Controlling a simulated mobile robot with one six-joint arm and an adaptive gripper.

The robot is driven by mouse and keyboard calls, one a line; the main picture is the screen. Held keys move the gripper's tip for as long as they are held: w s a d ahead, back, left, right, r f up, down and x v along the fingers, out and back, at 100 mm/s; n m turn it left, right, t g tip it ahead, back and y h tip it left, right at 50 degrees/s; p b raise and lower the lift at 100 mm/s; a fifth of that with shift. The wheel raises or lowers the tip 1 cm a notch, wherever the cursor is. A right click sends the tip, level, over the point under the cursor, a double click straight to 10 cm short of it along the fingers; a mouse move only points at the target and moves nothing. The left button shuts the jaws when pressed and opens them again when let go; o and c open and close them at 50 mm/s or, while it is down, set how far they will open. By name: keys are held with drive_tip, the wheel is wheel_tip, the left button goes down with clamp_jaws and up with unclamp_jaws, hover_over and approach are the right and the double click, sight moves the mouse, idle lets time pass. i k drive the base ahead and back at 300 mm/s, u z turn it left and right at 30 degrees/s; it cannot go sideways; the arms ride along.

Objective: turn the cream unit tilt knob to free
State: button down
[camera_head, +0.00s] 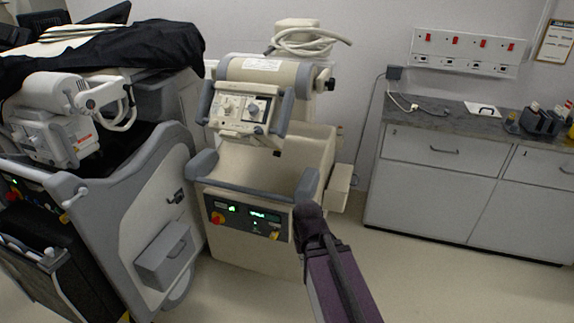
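The cream unit (262,165) stands in the middle of the head view, with a tilted control head (243,108) between grey handles. A small black knob (330,84) sticks out at the right end of its cream cylinder. I cannot tell for sure that this is the tilt knob, nor read its setting. Small dials (228,104) also show on the control face. The dark end of my arm, my gripper (309,219), is in front of the unit's right grey handle, lower than the black knob. Its fingers cannot be made out.
A grey-and-white cart (150,215) with black covers stands close on the left. A coiled pale hose (305,40) lies on top of the cream unit. A counter with cabinets (430,190) is at the right. Open floor (450,285) lies at the lower right.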

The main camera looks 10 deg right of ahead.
sight(331, 84)
drive_tip(key=z, duration=0.05)
drive_tip(key=k, duration=0.65)
drive_tip(key=z, duration=0.25)
drive_tip(key=i, duration=1.55)
drive_tip(key=z, duration=0.1)
